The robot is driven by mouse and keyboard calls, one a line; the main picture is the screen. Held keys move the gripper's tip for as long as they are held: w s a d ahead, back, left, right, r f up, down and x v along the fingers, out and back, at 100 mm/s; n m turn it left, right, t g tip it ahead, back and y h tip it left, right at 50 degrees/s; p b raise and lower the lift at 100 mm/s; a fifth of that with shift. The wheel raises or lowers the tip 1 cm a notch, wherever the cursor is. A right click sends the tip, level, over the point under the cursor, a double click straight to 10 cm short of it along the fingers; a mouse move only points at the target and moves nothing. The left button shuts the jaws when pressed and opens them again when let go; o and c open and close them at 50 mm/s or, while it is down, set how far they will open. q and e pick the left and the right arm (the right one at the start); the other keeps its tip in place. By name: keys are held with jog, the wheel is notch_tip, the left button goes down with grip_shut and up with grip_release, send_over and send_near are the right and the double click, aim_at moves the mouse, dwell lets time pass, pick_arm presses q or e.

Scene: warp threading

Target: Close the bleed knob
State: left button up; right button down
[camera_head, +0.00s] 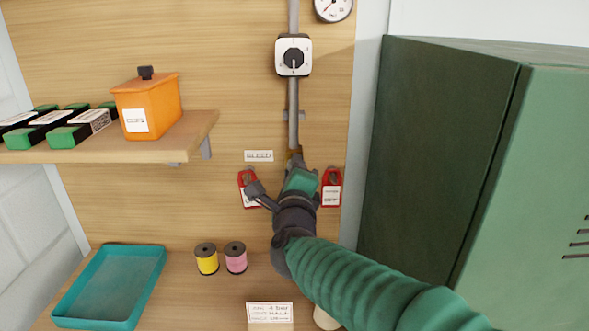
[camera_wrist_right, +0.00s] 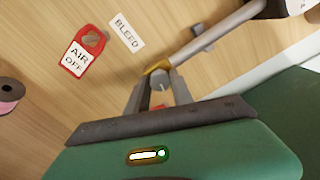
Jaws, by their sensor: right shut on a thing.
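The bleed knob (camera_wrist_right: 157,87) is a small grey knob at the lower end of a grey pipe (camera_wrist_right: 215,40), by a brass fitting (camera_wrist_right: 156,68). In the right wrist view my right gripper (camera_wrist_right: 159,90) has one finger on each side of the knob and is shut on it. In the head view the right gripper (camera_head: 297,165) reaches the pipe's lower end and hides the knob. A white BLEED label (camera_head: 259,156) is on the board just left of it; the label (camera_wrist_right: 129,30) also shows in the right wrist view. My left gripper is not in view.
Red tags (camera_head: 331,187) hang on both sides of the gripper. A selector switch (camera_head: 293,56) and gauge (camera_head: 333,8) are above. A shelf (camera_head: 190,135) holds an orange box (camera_head: 148,105). Thread spools (camera_head: 207,259) and a teal tray (camera_head: 108,286) are below. A green cabinet (camera_head: 440,150) stands right.

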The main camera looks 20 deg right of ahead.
jog(key=n+p, duration=0.2)
jog(key=n, duration=0.4)
jog(key=n+p, duration=0.3)
jog(key=n, duration=0.4)
jog(key=f+n+p, duration=0.1)
jog(key=n+p, duration=0.2)
jog(key=n, duration=0.4)
jog(key=shift+a, duration=0.1)
jog(key=shift+f+n, duration=0.1)
jog(key=shift+n, duration=0.2)
jog(key=c, duration=1.5)
grip_release()
jog(key=shift+c, duration=0.2)
jog(key=o, duration=0.4)
jog(key=shift+r, duration=0.2)
jog(key=shift+r, duration=0.1)
